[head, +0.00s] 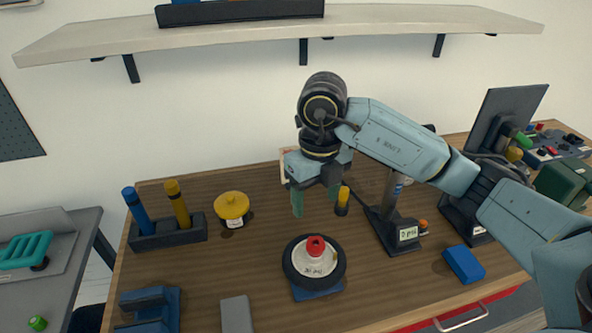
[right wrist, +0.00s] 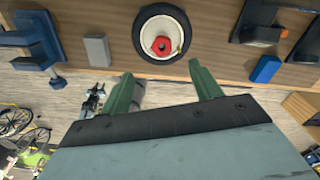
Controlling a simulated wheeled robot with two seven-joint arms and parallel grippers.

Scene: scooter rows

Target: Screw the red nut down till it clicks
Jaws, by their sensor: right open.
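The red nut (head: 316,245) sits on top of the pale hub of a small black-tyred wheel (head: 290,262), which lies flat on a blue base (head: 318,292) on the wooden bench. The nut also shows in the right wrist view (right wrist: 161,45), at the centre of the wheel (right wrist: 143,28). My right gripper (head: 315,200) is open and empty, with its green fingers apart, above and behind the nut in the head view. In the right wrist view, the fingertips (right wrist: 163,80) lie below the wheel in the picture, clear of the nut. My left gripper is out of view.
A yellow-lidded pot (head: 231,206) and a dark holder (head: 168,236) with blue and yellow handles stand to the left. A black stand (head: 392,228) and a blue block (head: 463,264) are to the right. A shelf (head: 400,18) spans the wall above my arm.

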